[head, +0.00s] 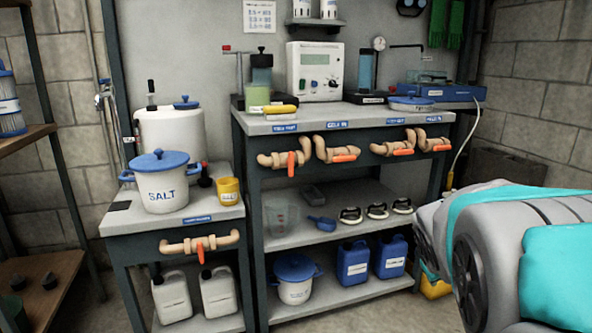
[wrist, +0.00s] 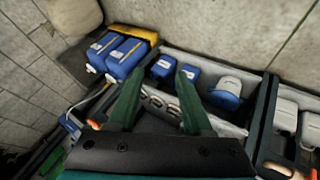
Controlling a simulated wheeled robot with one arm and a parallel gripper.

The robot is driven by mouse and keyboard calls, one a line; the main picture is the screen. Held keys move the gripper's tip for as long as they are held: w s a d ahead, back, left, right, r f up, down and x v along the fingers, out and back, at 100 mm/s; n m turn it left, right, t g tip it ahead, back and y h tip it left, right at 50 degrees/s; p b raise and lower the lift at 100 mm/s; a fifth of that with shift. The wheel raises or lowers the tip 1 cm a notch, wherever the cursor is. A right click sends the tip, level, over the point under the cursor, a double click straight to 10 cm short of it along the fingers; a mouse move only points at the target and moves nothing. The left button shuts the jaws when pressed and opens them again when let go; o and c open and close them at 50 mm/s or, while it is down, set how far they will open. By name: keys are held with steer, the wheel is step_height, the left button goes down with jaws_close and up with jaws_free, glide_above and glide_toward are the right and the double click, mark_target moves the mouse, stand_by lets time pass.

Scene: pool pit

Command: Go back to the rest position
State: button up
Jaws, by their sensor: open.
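My gripper (wrist: 160,76) shows in the wrist view with its two dark green fingers spread apart and nothing between them. In the head view only a grey and teal part of my arm fills the lower right, and the gripper is out of that picture. The wrist camera looks at the workbench (head: 350,121) from above at a slant. The fingertips appear in front of the lower shelf's blue canisters (wrist: 163,67), and I cannot tell the distance.
A white SALT pot (head: 165,195) with a blue lid and a yellow cup (head: 229,190) stand on the left, lower bench. Beige pipes with orange valve handles (head: 345,158) line the bench front. A yellow crate (wrist: 136,34) with blue canisters sits on the floor.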

steer(key=s+a+f+g+y+p, duration=0.1)
steer(key=s+a+f+g, duration=0.1)
steer(key=s, duration=0.7)
steer(key=s+a+f+m+g+y+p, duration=0.1)
steer(key=s+a+f+g+y, duration=0.1)
steer(key=s+a, duration=0.5)
steer(key=s+a+f+m+g+y, duration=0.1)
steer(key=s+a+f+g, duration=0.2)
steer(key=s, duration=1)
steer(key=shift+s+a+f+g+y+p, duration=0.2)
steer(key=shift+a+g+y+p, duration=0.2)
steer(key=shift+a+g, duration=0.65)
steer(key=shift+a+t, duration=0.2)
steer(key=shift+t, duration=0.05)
